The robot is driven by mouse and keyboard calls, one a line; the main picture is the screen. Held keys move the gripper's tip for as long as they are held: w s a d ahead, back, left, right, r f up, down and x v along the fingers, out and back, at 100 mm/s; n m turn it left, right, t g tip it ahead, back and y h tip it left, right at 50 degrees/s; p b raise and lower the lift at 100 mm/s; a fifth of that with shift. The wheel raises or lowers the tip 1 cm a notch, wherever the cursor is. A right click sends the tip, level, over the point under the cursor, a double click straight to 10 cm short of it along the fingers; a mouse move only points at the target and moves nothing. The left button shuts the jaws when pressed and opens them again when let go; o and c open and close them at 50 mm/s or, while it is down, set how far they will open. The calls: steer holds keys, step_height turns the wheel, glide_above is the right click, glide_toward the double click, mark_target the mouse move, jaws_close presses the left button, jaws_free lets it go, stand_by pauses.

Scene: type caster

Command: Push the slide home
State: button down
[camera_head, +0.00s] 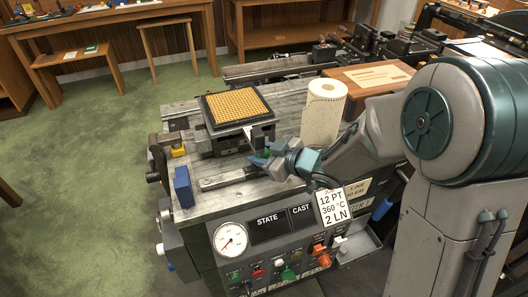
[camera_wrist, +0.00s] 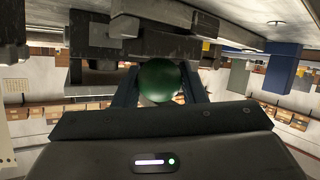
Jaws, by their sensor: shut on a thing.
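My gripper (camera_head: 262,159) is at the front of the casting machine's top, in front of the gold-celled matrix case (camera_head: 236,106) in its dark frame. It is shut on a round green knob (camera_wrist: 160,82), which sits between the two fingers in the wrist view; a little green also shows at the fingers in the head view. The dark slide block (camera_head: 226,139) lies beneath the case, and a pale metal piece (camera_head: 262,134) sticks out at its right. How the knob joins the slide is hidden by my gripper.
A blue block (camera_head: 183,187) stands on the left front edge of the machine top. A paper roll (camera_head: 323,112) stands right of the case, near my forearm. A gauge (camera_head: 230,239) and control panel are on the front face. Green floor is clear at left.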

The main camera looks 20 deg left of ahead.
steer(key=shift+w+d+f, duration=0.1)
steer(key=shift+w+d, duration=0.05)
steer(key=shift+d, duration=0.1)
steer(key=c, duration=0.9)
jaws_free()
steer(key=shift+c, duration=0.2)
steer(key=shift+w+d, duration=0.1)
steer(key=shift+d, duration=0.05)
steer(key=shift+f, duration=0.1)
steer(key=shift+s, duration=0.25)
steer(key=p+v, duration=0.1)
steer(key=v, duration=1.2)
steer(key=shift+d+r, duration=0.2)
steer(key=shift+r, duration=0.2)
